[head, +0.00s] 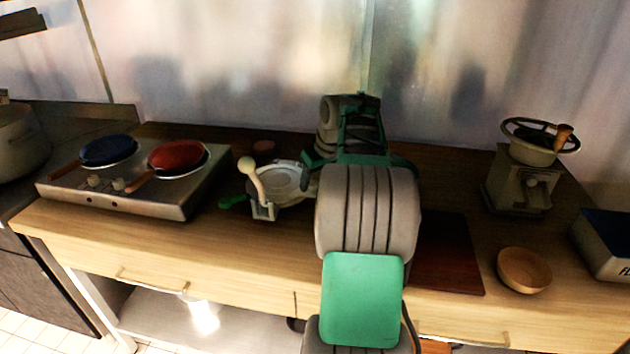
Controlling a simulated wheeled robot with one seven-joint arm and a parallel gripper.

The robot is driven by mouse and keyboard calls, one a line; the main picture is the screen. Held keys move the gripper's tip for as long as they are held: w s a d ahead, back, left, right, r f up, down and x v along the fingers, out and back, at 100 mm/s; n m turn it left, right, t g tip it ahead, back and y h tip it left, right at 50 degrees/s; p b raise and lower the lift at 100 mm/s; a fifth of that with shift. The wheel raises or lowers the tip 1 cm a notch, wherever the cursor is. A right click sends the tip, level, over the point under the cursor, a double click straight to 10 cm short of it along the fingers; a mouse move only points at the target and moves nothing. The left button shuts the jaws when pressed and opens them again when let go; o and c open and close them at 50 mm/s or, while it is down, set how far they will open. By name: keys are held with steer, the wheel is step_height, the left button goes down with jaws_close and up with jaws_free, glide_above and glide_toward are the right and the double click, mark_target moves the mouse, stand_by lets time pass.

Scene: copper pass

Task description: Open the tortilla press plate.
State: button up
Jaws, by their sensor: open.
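The tortilla press (286,181) is a small pale grey device with a round plate, standing on the counter left of my arm. Its round top looks flat, though I cannot tell the gap under it. A cream lever with a knob (252,176) rises at its left front. My gripper (311,161) is a green part at the end of my arm, open, close to the right side of the press. My arm hides much of the gripper, so I cannot tell whether it touches the press.
A two-plate hob (150,198) with a blue pan (108,149) and a red pan (176,155) stands to the left. A dark red board (450,256), a wooden bowl (524,270) and a grinder (524,180) are to the right. A wall closes the back.

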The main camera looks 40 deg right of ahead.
steer(key=shift+f, duration=0.1)
jaws_close()
stand_by(0.5)
stand_by(0.9)
